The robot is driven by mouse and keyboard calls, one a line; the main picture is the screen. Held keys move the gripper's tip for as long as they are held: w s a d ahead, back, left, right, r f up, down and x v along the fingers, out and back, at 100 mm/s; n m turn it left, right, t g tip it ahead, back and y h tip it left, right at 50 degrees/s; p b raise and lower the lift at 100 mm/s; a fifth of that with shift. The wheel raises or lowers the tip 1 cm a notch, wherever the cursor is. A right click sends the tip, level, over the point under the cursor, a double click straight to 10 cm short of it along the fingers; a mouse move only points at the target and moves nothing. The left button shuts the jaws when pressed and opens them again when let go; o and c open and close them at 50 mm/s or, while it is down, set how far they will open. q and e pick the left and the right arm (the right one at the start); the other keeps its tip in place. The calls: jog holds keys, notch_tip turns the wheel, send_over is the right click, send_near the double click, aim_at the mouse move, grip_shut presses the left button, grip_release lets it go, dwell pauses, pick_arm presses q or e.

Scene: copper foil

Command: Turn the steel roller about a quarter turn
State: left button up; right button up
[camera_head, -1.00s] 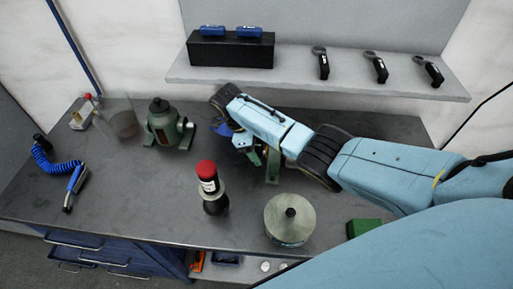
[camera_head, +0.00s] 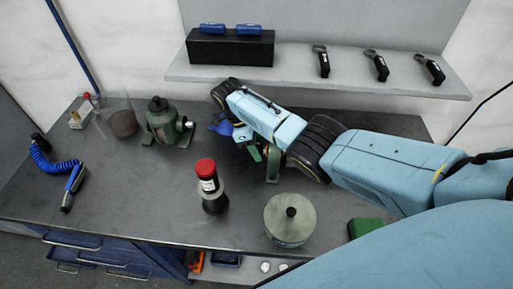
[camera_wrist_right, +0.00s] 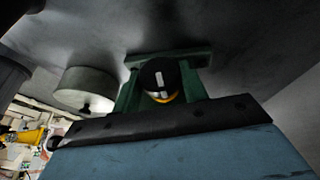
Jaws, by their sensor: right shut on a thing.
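The steel roller is mostly hidden behind my right arm in the head view. Its green stand (camera_head: 273,164) shows below the arm. In the right wrist view the green stand (camera_wrist_right: 190,84) holds a round dark end of the roller (camera_wrist_right: 158,76) with a white mark and a yellow rim. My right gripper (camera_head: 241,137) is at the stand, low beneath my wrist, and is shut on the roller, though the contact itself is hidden. A blue part (camera_head: 222,128) shows just left of the gripper. My left gripper is not in view.
A red-capped bottle (camera_head: 209,186) and a round grey-green weight (camera_head: 290,222) stand in front of the arm. A green bottle-like device (camera_head: 162,122) stands to the left. A shelf (camera_head: 300,72) hangs close behind the arm.

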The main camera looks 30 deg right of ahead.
jog(key=o, duration=1)
jog(key=shift+c, duration=0.2)
jog(key=v, duration=0.7)
jog(key=shift+r, duration=0.3)
jog(key=shift+w+a, duration=0.1)
